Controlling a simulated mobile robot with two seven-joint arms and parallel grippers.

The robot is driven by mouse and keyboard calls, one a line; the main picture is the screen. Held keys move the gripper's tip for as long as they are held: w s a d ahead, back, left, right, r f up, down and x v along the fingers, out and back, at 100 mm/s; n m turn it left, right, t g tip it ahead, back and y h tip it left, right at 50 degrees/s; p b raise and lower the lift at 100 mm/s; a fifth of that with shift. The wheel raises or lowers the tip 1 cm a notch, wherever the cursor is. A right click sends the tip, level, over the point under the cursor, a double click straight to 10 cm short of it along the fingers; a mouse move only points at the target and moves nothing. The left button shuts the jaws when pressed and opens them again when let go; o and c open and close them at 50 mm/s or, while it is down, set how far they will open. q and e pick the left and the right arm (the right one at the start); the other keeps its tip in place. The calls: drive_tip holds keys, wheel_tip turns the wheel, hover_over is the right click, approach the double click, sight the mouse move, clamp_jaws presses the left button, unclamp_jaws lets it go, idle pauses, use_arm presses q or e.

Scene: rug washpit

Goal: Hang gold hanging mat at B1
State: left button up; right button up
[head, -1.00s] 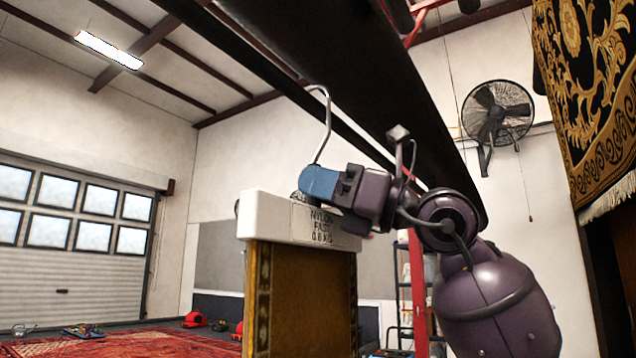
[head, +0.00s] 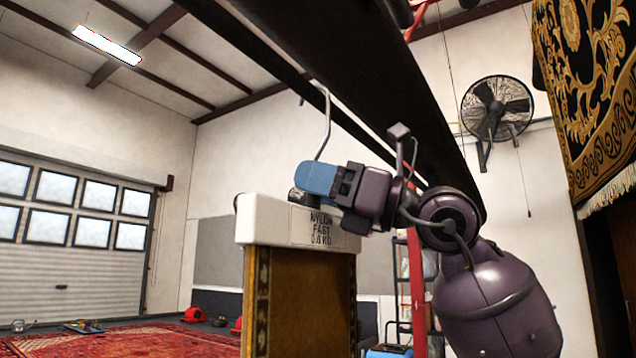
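The gold hanging mat (head: 303,305) hangs from a white hanger bar (head: 268,222) with dark lettering that reads about "NYLON FAST 0.8 KG". Its grey hook (head: 326,125) rises from the bar, and its top shows against the dark overhead rail (head: 390,85). I cannot tell whether the hook touches the rail. My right gripper (head: 312,183) has its blue fingers closed around the base of the hook, just above the bar. The mat's lower end is out of view. No B1 label shows. My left gripper is not in view.
A black and gold rug (head: 590,90) hangs at the right. A wall fan (head: 495,108) is on the back wall. A red post (head: 416,290) stands behind my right arm. A red rug (head: 120,340) lies on the floor at the left.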

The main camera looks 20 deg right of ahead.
drive_tip(key=shift+f, duration=0.1)
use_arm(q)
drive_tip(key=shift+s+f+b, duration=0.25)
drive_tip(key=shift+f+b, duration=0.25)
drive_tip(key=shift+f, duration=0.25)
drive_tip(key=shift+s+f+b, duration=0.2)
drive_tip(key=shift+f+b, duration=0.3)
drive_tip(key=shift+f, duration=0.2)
use_arm(e)
drive_tip(key=v, duration=1)
drive_tip(key=shift+s+d, duration=0.2)
drive_tip(key=shift+d, duration=0.15)
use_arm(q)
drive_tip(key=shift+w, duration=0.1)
use_arm(e)
drive_tip(key=shift+f, duration=0.15)
